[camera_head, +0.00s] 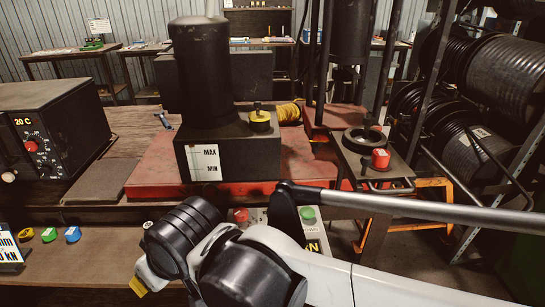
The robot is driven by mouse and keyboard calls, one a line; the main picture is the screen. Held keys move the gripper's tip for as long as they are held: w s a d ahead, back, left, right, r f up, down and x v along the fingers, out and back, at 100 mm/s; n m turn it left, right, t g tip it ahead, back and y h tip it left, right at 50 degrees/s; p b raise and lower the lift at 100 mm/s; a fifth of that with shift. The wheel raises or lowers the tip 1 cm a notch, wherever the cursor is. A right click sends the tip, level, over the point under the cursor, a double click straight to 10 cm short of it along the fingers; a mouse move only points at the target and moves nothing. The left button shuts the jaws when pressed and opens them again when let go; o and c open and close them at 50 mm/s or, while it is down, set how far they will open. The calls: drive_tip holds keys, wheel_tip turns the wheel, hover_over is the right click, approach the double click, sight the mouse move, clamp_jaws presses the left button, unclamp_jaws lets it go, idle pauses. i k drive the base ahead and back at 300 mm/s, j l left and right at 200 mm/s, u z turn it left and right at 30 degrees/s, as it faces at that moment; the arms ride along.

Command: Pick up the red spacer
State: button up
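The red spacer (380,158) is a small red block with a pale mark on its top. It stands upright on a dark metal plate (392,178) at the right of the bench, near a round black part. My arm reaches in from the lower right, and its black and white wrist joints fill the bottom centre. The fingers of my gripper do not show. No part of my arm touches the red spacer.
A black tank (202,75) stands on a red base (150,172). A long lever (400,205) crosses in front of the plate. A hose rack (505,75) stands at the right.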

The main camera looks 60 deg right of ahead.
sight(380, 158)
drive_tip(key=z, duration=0.45)
drive_tip(key=k+z, duration=0.15)
drive_tip(key=z, duration=0.8)
drive_tip(key=k+z, duration=0.1)
drive_tip(key=z, duration=0.35)
drive_tip(key=l+z, duration=0.15)
drive_tip(key=z, duration=0.3)
drive_tip(key=k, duration=0.05)
